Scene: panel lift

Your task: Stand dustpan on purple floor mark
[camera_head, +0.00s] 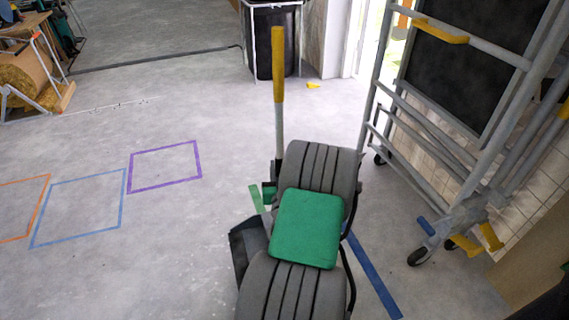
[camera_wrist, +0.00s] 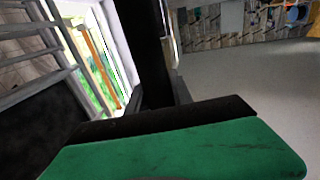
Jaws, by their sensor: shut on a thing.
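The dustpan has a long upright grey pole with a yellow grip (camera_head: 278,65) and a dark pan (camera_head: 246,250) low down, left of my arm. My gripper (camera_head: 274,178) is shut on the dustpan, mostly hidden by my own grey and green arm links. The purple floor mark (camera_head: 130,172) is an empty taped outline on the concrete, left of the dustpan. In the wrist view, a green and black surface fills the bottom and a dark upright part stands behind it; I cannot tell whether these belong to the dustpan.
Blue (camera_head: 78,179) and orange (camera_head: 45,195) outlines lie left of the purple one. A green strip (camera_head: 256,198) and a blue strip (camera_head: 372,277) lie near my arm. A wheeled metal frame (camera_head: 395,160) stands right. A black bin (camera_head: 275,45) stands behind.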

